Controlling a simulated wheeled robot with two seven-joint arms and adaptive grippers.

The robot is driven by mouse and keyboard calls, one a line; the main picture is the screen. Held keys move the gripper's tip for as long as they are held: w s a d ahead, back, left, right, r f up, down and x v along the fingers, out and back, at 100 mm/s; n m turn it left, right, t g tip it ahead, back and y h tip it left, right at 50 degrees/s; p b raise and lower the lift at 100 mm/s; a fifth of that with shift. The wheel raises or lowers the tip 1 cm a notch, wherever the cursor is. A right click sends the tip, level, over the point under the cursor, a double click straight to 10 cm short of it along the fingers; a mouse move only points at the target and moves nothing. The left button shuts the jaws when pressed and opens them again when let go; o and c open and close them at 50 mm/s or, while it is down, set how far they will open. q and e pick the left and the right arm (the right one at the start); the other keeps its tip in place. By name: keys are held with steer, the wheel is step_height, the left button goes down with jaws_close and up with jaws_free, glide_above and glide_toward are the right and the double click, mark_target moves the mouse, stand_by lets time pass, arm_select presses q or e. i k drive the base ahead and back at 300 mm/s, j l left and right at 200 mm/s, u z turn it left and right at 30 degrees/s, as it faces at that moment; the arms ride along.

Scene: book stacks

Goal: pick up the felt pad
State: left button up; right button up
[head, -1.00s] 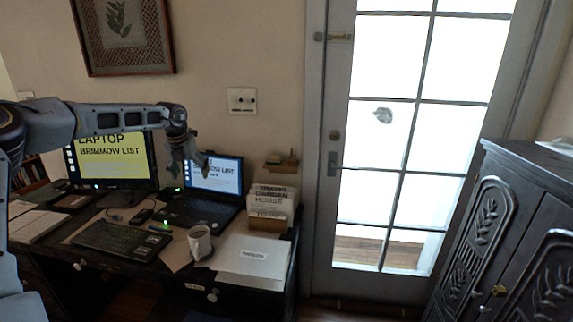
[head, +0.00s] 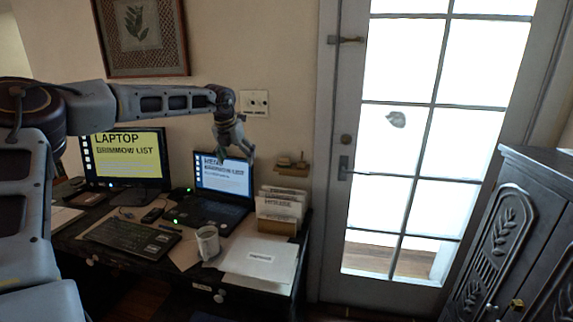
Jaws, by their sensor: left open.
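I cannot make out a felt pad for certain in the head view. My left gripper (head: 234,153) hangs from the left arm, fingers pointing down, in front of the laptop screen as seen from here. It is open, and nothing shows between its fingers. A small wooden wall shelf (head: 291,172) with small things on it is to the right of the gripper; what they are is too small to tell. My right gripper is out of view.
The dark desk bears a monitor (head: 125,160), keyboard (head: 130,236), laptop (head: 209,212), white mug (head: 208,241), papers (head: 260,262) and a file holder (head: 277,226). A glazed door (head: 345,200) stands to the right, with a dark carved cabinet (head: 500,240) at far right.

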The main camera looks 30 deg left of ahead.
mark_target(284, 162)
steer(key=i, duration=0.95)
